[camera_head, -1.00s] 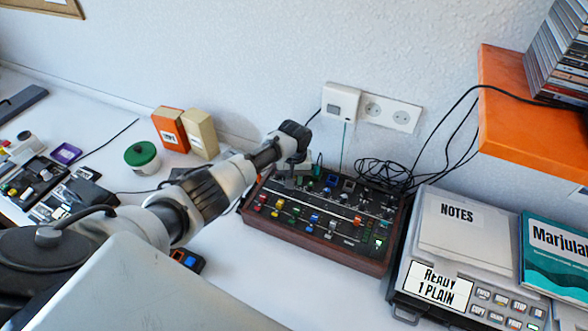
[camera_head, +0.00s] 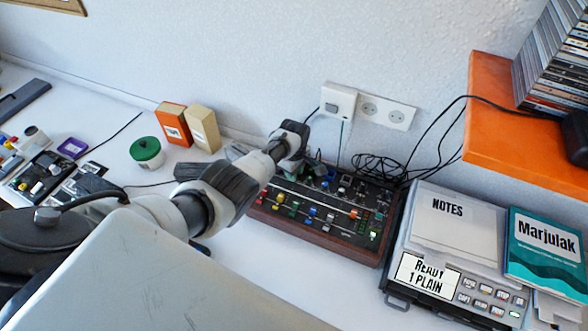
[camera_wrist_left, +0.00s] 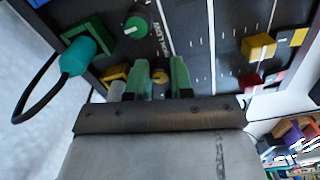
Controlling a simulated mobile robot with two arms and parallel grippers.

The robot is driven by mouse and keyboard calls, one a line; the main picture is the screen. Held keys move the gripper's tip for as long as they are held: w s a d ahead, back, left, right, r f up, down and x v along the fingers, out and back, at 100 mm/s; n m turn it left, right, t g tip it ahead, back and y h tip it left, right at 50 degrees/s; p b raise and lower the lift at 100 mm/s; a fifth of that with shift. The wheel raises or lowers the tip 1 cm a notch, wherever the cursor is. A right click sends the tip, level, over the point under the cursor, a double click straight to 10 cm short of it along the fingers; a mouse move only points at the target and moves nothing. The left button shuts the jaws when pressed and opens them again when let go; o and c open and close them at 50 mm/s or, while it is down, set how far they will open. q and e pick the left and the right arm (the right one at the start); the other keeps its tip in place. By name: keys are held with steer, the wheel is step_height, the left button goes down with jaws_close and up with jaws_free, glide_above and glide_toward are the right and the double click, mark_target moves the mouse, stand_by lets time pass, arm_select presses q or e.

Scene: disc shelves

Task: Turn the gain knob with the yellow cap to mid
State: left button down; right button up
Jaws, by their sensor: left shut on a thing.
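The mixer (camera_head: 318,238), a dark panel with a brown wooden front and rows of coloured caps, lies on the white desk. My left gripper (camera_wrist_left: 157,78) is over its back left part. A green knob (camera_wrist_left: 137,27) with a pale pointer is just beyond the fingers. In the head view my wrist hides the gripped knob. My right gripper is not in view.
A teal plug (camera_wrist_left: 78,57) with a black cable is close beside the fingers. Black cables (camera_head: 378,167) lie behind the mixer. A grey device with a display (camera_head: 428,274) stands at its right. An orange shelf (camera_head: 520,140) overhangs on the right.

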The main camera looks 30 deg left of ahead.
arm_select(q)
steer(key=shift+n, duration=1.2)
steer(key=c, duration=1)
jaws_free()
steer(key=shift+r+p, duration=0.2)
steer(key=shift+p, duration=0.15)
